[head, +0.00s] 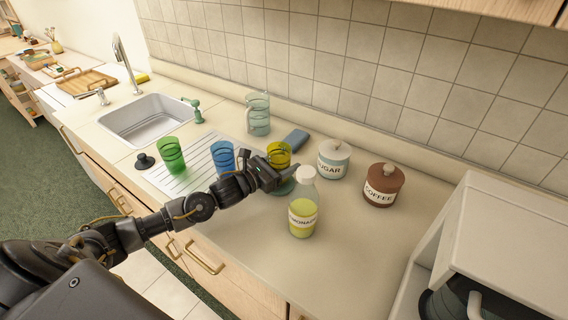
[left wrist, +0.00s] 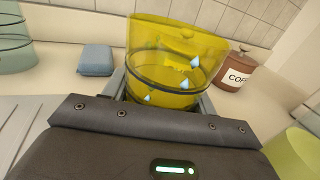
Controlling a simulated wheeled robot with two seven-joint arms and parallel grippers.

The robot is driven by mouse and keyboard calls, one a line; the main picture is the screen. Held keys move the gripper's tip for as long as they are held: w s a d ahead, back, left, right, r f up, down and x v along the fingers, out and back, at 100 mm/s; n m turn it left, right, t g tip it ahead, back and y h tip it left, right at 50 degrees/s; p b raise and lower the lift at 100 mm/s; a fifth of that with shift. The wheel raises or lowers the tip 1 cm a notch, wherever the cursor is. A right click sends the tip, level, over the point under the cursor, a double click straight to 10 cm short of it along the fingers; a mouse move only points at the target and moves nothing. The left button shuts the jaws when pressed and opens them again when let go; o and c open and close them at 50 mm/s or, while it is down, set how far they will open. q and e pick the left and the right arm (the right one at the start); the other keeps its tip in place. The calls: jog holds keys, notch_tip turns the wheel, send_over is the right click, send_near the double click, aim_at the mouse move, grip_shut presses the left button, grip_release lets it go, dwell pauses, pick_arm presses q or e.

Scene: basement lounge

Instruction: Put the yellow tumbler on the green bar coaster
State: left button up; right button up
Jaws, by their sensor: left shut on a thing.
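The yellow tumbler (head: 279,150) is see-through with dark bands and stands upright on or just above the counter. In the left wrist view the yellow tumbler (left wrist: 178,40) fills the space between the fingers. My left gripper (head: 277,173) is shut on it, and its fingers (left wrist: 165,90) lie on either side of its wall. A green patch, seemingly the green bar coaster (head: 284,187), shows just below the gripper. The gripper hides most of it, so I cannot tell whether the tumbler touches it. My right gripper is not in view.
A lemonade bottle (head: 303,210) stands close right of the gripper. A blue tumbler (head: 222,157) and green tumbler (head: 171,155) stand left, by the sink (head: 148,120). Behind are a glass jug (head: 258,115), blue sponge (head: 295,139), sugar jar (head: 333,160) and coffee jar (head: 383,185). The front right counter is clear.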

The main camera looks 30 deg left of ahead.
pick_arm(q)
jog(key=shift+f, duration=0.6)
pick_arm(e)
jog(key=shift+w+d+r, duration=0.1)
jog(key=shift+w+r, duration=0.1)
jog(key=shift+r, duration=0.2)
pick_arm(q)
jog(key=shift+f, duration=0.1)
jog(key=shift+f, duration=0.15)
jog(key=o, duration=1.2)
jog(key=shift+o, duration=0.2)
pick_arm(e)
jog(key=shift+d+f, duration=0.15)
pick_arm(q)
jog(key=shift+s, duration=0.1)
